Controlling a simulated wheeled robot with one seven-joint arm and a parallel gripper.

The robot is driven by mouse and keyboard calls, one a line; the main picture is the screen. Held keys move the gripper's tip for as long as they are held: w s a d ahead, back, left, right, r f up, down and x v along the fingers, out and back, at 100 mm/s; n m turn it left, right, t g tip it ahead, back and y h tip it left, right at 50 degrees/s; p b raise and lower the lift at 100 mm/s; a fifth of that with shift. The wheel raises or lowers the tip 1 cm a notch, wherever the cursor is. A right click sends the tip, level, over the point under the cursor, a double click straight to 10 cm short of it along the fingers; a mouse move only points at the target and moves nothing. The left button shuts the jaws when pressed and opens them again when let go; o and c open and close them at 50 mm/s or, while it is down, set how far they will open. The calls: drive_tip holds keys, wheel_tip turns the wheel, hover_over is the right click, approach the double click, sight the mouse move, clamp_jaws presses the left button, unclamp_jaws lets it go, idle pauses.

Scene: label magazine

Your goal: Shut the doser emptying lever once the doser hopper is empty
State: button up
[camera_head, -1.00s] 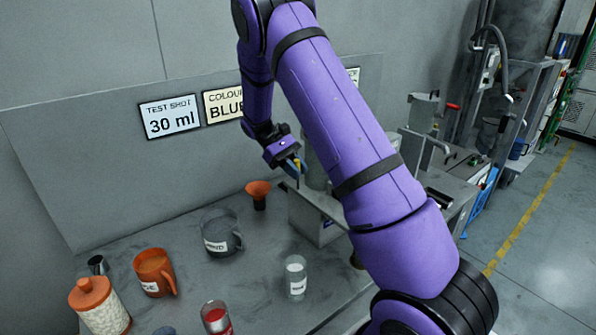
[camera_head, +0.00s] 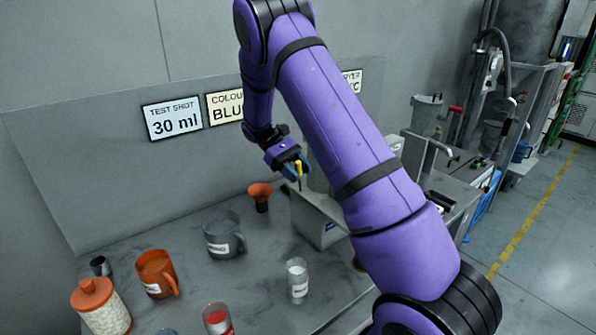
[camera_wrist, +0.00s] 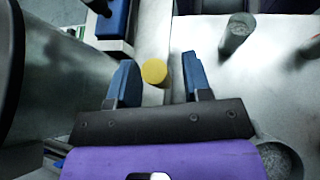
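My gripper (camera_head: 295,168) is over the left end of a grey metal box, apparently the doser (camera_head: 318,222), in the head view. Its blue fingertips are apart in the wrist view (camera_wrist: 156,82). A yellow round knob (camera_wrist: 154,72) lies between them, closer to the left finger, with a visible gap on the right. The knob also shows as a small yellow piece at the fingertips in the head view (camera_head: 299,168); it looks like the lever's end. A grey cylinder, likely the hopper (camera_head: 317,178), is mostly hidden behind my arm. Its inside does not show.
A grey upright post (camera_wrist: 236,35) stands right of my fingers.

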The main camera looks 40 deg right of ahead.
drive_tip(key=shift+w, duration=0.1)
drive_tip(key=v, duration=1)
drive_tip(key=shift+w+r, duration=0.2)
drive_tip(key=shift+w, duration=0.1)
drive_tip(key=s+a+r+t+y, duration=0.35)
drive_tip(key=s+r+t, duration=0.55)
drive_tip(key=s+r, duration=0.85)
drive_tip(key=s+a+m+t, duration=0.1)
drive_tip(key=s+a+t, duration=0.2)
drive_tip(key=s, duration=0.7)
drive_tip(key=s+a+m+t, duration=0.1)
drive_tip(key=s+a+t, duration=0.2)
drive_tip(key=s, duration=0.7)
drive_tip(key=shift+a+f+t, duration=0.25)
drive_tip(key=shift+a+t, duration=0.05)
drive_tip(key=shift+t, duration=0.6)
